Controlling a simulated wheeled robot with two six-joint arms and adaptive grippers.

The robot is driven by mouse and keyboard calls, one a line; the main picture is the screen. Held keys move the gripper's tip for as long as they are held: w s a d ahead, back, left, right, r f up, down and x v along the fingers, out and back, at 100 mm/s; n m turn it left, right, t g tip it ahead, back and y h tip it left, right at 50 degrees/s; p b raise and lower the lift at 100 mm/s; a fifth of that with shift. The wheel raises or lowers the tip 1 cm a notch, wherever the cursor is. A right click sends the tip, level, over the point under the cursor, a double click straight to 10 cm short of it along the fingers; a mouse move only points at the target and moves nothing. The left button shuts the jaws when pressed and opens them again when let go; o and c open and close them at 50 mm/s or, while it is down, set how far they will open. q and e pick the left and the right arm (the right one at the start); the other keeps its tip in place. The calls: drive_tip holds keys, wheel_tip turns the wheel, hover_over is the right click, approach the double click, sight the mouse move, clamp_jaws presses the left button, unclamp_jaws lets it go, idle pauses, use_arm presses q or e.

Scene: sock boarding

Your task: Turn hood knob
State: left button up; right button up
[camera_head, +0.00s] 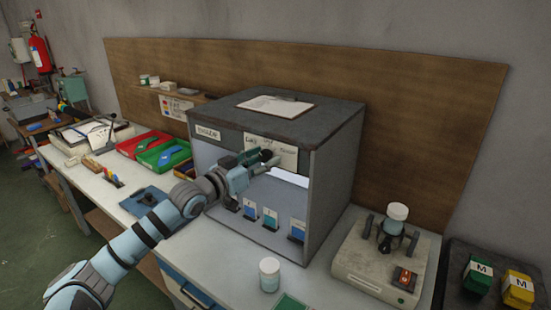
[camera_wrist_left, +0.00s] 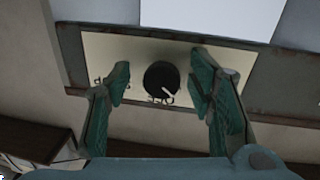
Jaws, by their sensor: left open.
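The hood (camera_head: 334,178) is a grey box with an open front on the bench. Its knob (camera_wrist_left: 161,79) is round and black with a white pointer mark, on a pale plate (camera_wrist_left: 118,47) with lettering, in the left wrist view. The pointer slants toward the lower right of that picture. My left gripper (camera_head: 270,160) is at the hood's upper front edge and hides the knob in the head view. In the left wrist view its open fingers (camera_wrist_left: 162,82) stand on either side of the knob, with gaps on both sides. My right gripper is not in view.
Several coloured cards (camera_head: 270,218) stand inside the hood. A white-lidded jar (camera_head: 269,274) stands in front of it. A beige device (camera_head: 372,268) holding a bottle stands to the right. Red (camera_head: 139,143) and green trays lie to the left. A clipboard (camera_head: 275,105) lies on top of the hood.

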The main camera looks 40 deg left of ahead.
use_arm(q)
drive_tip(key=shift+s+a+r, duration=0.1)
drive_tip(key=shift+s+r, duration=0.2)
drive_tip(key=shift+s, duration=0.35)
drive_tip(key=shift+c, duration=0.6)
drive_tip(key=shift+a+f, duration=0.1)
drive_tip(key=c, duration=0.6)
clamp_jaws()
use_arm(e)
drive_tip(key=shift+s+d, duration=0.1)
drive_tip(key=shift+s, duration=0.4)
